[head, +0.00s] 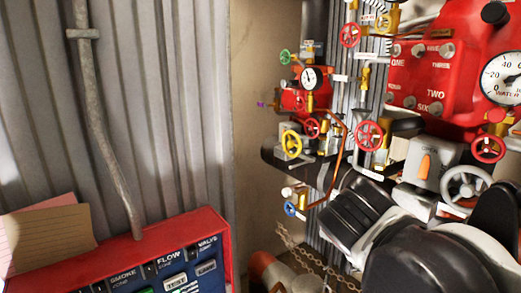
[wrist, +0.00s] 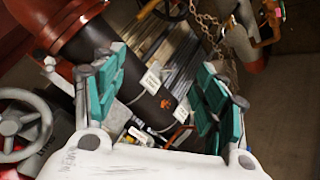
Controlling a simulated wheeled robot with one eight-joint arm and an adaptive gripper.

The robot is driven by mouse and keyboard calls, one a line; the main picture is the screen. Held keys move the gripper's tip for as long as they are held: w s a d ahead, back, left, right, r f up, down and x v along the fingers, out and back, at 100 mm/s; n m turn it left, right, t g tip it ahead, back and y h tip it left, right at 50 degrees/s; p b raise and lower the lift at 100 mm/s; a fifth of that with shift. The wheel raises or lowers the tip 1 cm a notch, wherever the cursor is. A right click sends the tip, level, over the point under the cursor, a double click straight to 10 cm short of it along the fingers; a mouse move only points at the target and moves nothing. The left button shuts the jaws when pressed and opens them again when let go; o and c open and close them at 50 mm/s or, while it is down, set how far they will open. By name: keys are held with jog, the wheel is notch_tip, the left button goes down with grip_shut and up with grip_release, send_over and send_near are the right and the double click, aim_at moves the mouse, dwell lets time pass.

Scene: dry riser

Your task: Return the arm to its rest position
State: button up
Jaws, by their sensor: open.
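In the wrist view my gripper (wrist: 160,95) is open, with its teal-padded fingers spread wide apart and nothing between them. Behind the gap a dark pipe (wrist: 135,80) with white tags runs diagonally; I cannot tell how far beyond the fingertips it is. In the head view my arm (head: 420,262), black and white, fills the lower right corner. The gripper's fingertips cannot be made out in the head view.
A red panel (head: 440,75) with knobs and a gauge stands at upper right, near my arm. Valves, including a yellow handwheel (head: 291,143) and a grey handwheel (head: 466,186), crowd the middle and right. A red-framed control box (head: 222,235) is at lower left. A chain (head: 300,252) hangs low.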

jog(key=s+a+f+n+y+b, duration=0.1)
jog(key=s+f+y+b, duration=0.1)
jog(key=f+b, duration=0.4)
jog(key=s+a+f+n+t+y+b, duration=0.1)
jog(key=f+y+b, duration=0.3)
jog(key=f, duration=1.3)
jog(key=shift+s+a+f+b, duration=0.15)
jog(key=shift+s+a+b, duration=0.5)
jog(key=shift+s+b, duration=0.35)
